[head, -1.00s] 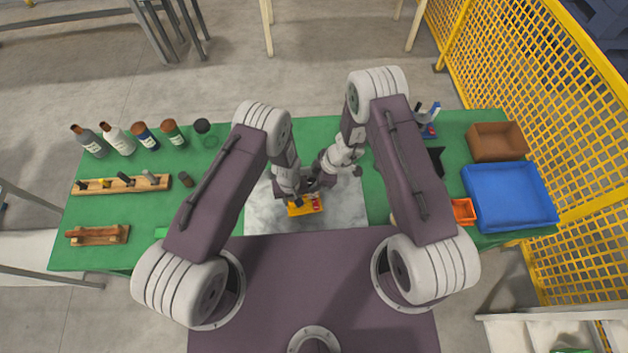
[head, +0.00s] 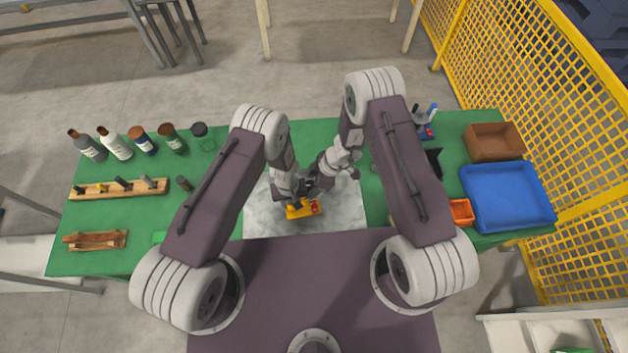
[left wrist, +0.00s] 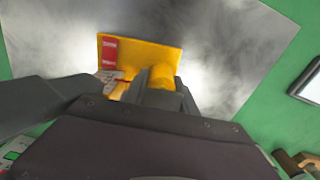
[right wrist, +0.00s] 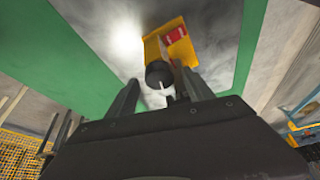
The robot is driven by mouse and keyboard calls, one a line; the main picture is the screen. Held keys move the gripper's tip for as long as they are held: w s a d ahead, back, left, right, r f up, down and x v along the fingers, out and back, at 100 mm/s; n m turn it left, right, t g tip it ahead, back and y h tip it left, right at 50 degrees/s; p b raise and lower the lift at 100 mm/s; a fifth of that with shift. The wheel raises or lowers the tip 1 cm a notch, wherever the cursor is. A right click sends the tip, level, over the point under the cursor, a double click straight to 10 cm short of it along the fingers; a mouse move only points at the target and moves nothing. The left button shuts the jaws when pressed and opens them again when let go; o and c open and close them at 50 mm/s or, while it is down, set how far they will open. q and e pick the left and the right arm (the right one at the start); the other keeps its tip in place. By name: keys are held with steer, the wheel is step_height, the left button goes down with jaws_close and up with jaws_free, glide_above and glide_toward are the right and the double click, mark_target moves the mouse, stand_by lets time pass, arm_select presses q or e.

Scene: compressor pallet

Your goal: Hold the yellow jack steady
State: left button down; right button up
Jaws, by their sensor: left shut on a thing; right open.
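The yellow jack (head: 304,210), with a red label, is on the grey metal plate (head: 345,215) at the front middle of the green bench. My left gripper (head: 292,203) is shut on it; in the left wrist view the fingers (left wrist: 160,82) close on a yellow part of the jack (left wrist: 145,50). My right gripper (head: 312,188) is just behind the jack, close to the left gripper. In the right wrist view the fingers (right wrist: 160,92) are open, with a dark round part between them in front of the jack (right wrist: 180,45). Whether they touch it I cannot tell.
Several bottles (head: 115,143) and a wooden rack (head: 120,188) stand at the left of the bench. A blue tray (head: 508,220), a brown box (head: 495,141) and an orange bin (head: 462,212) are at the right. The plate's right part is free.

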steer(key=v, duration=1.1)
steer(key=shift+r, duration=0.4)
steer(key=w+a+n+g+h, duration=0.1)
steer(key=w+n+g, duration=0.3)
steer(key=n, duration=0.6)
steer(key=x, duration=1.2)
steer(key=shift+w+f, duration=0.1)
steer(key=shift+w, duration=0.1)
jaws_close()
